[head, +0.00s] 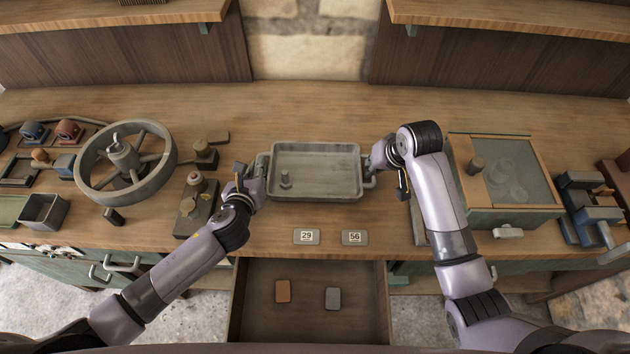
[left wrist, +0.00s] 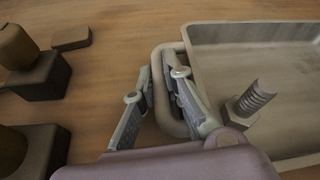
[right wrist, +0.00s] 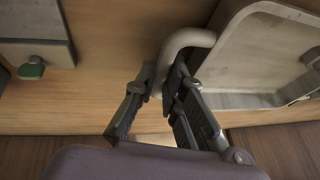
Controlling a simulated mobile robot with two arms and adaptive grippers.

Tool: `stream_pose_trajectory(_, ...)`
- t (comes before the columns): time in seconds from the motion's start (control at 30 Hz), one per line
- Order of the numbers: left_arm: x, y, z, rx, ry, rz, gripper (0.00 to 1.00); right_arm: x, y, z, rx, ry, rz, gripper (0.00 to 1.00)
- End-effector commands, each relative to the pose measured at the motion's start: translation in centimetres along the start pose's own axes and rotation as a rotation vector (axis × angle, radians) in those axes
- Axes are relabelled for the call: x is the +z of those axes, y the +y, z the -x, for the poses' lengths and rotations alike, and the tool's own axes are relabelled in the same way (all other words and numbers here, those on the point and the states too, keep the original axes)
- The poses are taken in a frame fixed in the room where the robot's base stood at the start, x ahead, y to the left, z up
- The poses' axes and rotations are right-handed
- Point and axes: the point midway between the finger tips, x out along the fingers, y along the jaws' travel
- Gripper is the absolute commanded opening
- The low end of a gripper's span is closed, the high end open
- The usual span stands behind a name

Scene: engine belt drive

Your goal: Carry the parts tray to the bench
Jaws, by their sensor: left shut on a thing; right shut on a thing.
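The grey metal parts tray (head: 325,180) is at the middle of the wooden bench (head: 300,105) in the head view, level, with a handle at each end. A bolt (head: 285,178) stands inside it near the left end; it also shows in the left wrist view (left wrist: 250,98). My left gripper (head: 254,180) is shut on the tray's left handle (left wrist: 160,95). My right gripper (head: 376,168) is shut on the right handle (right wrist: 182,45). I cannot tell whether the tray's underside touches the bench.
A large spoked wheel (head: 163,160) stands at the left, with a block with knobs (head: 196,208) beside my left arm. A glass-topped box (head: 505,212) is at the right. Number plates (head: 306,237) lie in front of the tray. An open drawer (head: 310,325) juts out below.

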Motion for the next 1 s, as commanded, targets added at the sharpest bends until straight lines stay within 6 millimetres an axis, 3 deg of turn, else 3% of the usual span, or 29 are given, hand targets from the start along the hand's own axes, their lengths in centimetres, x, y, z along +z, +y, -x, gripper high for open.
stream_pose_trajectory(0.1,-0.9,0.6,-0.5,0.008,-0.002,-0.002,0.0,0.3,0.6,-1.0,0.007,0.002,-0.004,0.0)
stream_pose_trajectory(0.13,-0.6,0.5,-0.3,0.009,-0.001,-0.002,0.13,0.2,0.5,-0.6,0.007,0.002,-0.004,0.13)
stream_pose_trajectory(0.4,-0.6,0.3,-0.3,0.005,0.0,-0.001,0.31,0.2,0.3,-0.6,0.004,0.0,-0.002,0.31)
stream_pose_trajectory(0.77,-0.6,0.2,0.1,0.001,0.001,0.0,0.31,0.2,0.2,-0.6,0.001,0.0,0.0,0.31)
stream_pose_trajectory(1.0,-0.7,0.2,3.8,-0.001,0.002,-0.001,0.31,0.2,0.1,-0.6,0.0,0.0,0.0,0.31)
